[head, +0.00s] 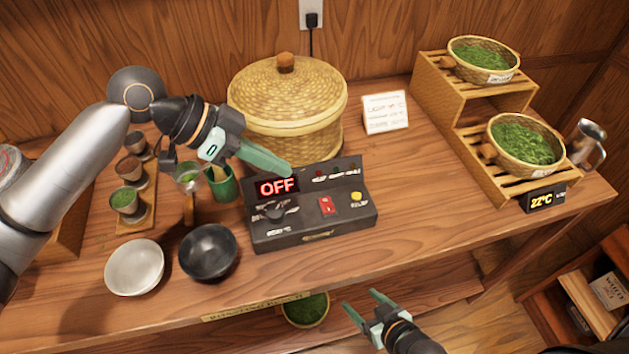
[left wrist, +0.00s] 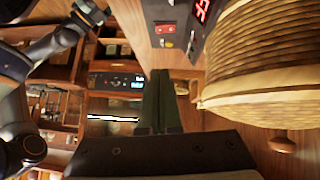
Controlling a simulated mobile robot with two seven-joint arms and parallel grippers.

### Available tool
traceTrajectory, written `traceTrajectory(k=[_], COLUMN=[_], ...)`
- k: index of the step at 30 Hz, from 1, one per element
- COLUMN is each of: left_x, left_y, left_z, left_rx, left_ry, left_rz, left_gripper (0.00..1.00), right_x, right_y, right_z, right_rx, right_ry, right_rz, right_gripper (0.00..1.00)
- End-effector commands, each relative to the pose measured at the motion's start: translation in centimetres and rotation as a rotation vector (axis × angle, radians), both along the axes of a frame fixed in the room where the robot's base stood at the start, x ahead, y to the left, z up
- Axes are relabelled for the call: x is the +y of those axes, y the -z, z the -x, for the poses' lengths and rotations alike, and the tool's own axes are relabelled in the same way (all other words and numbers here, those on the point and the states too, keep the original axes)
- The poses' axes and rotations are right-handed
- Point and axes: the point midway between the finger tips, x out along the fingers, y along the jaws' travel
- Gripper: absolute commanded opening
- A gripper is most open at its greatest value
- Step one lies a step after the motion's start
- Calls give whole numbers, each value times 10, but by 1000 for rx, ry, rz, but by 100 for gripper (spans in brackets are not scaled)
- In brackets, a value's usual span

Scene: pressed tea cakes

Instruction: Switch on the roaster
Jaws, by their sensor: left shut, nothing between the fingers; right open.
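The roaster's dark control box (head: 350,214) stands on the wooden table, and its display (head: 277,187) reads OFF in red. On its top are a dark knob (head: 274,212), a red switch (head: 326,205) and a yellow button (head: 357,197). In the left wrist view the red switch (left wrist: 165,29) shows at the top. My left gripper (head: 288,170) is shut and empty, just above the box's back edge near the display; contact cannot be told. It also shows shut in the left wrist view (left wrist: 160,74). My right gripper (head: 361,304) is open and empty, in front of the table edge.
A lidded woven basket (head: 285,103) stands right behind the box. Black (head: 208,252) and white (head: 134,267) bowls and a green cup (head: 223,184) stand to its left. A wooden rack (head: 433,92) is at right. The table right of the box is clear.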

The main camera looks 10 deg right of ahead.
Motion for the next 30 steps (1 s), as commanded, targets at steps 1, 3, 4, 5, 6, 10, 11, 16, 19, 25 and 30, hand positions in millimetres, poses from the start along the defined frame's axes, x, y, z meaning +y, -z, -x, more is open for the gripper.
traceTrajectory(k=[1,3,4,5,6,10,11,16,19,25,30], left_x=[0,0,0,0,0,0,0,-9,-20,-51,-73], left_y=[0,-1,-1,-1,-1,-1,0,7,18,49,74], left_z=[0,0,0,0,0,0,0,0,2,5,7], left_rx=[0,0,0,0,0,0,0,1,2,2,2], left_ry=[0,0,0,0,0,0,0,1,2,2,-1], left_rz=[-1,0,0,0,0,0,0,1,0,-1,-1], left_gripper=[0,0,0,0,0,0,0,0,0,0,0], right_x=[0,0,0,0,0,0,0,0,0,0,0], right_y=[1,2,2,2,3,4,3,2,1,-4,-7], right_z=[2,3,4,5,6,7,7,7,7,6,5], right_rx=[3,7,8,10,12,14,14,14,14,13,11], right_ry=[1,0,0,0,0,1,0,0,0,0,0], right_rz=[0,0,0,0,0,0,1,1,1,1,0], right_gripper=[74,74,74,74,74,74,74,74,74,74,74])
